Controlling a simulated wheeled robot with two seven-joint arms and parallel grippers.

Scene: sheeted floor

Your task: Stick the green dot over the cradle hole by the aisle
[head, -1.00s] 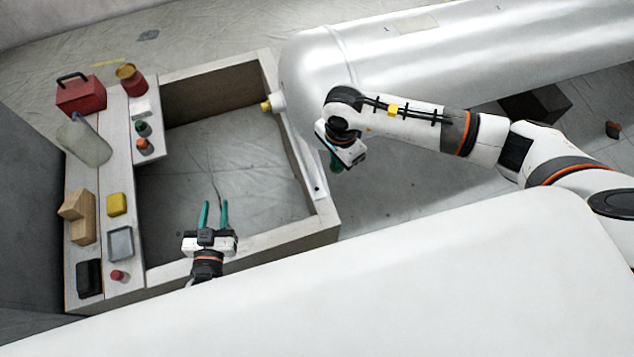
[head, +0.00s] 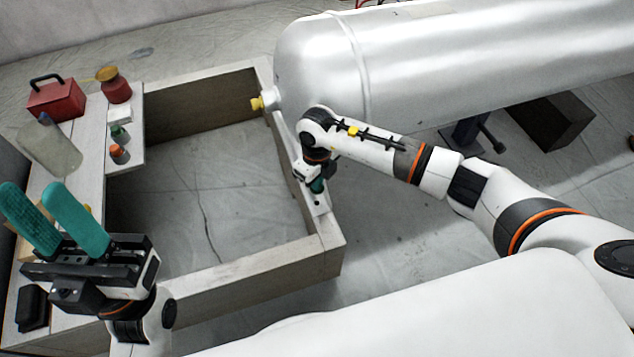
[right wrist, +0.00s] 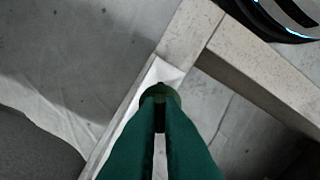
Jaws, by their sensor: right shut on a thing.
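My right gripper (head: 318,186) is shut on a small dark green round piece (right wrist: 160,92), likely the green dot, seen at the fingertips in the right wrist view. It is low over a white strip (head: 322,208) on the right-hand beam of the wooden frame. A small dark hole (head: 317,203) shows in the strip just below the gripper in the head view. In the right wrist view the fingers cover part of the white strip (right wrist: 171,75); I cannot tell whether the piece touches it. My left gripper (head: 38,205) is open and empty at the lower left.
A big silver cylinder (head: 440,65) lies behind the right arm. A yellow-tipped fitting (head: 257,103) juts into the frame. The left bench holds a red toolbox (head: 56,100), a red jar (head: 116,90), a clear bottle (head: 50,148), and green-capped (head: 119,133) and orange-capped (head: 119,153) bottles.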

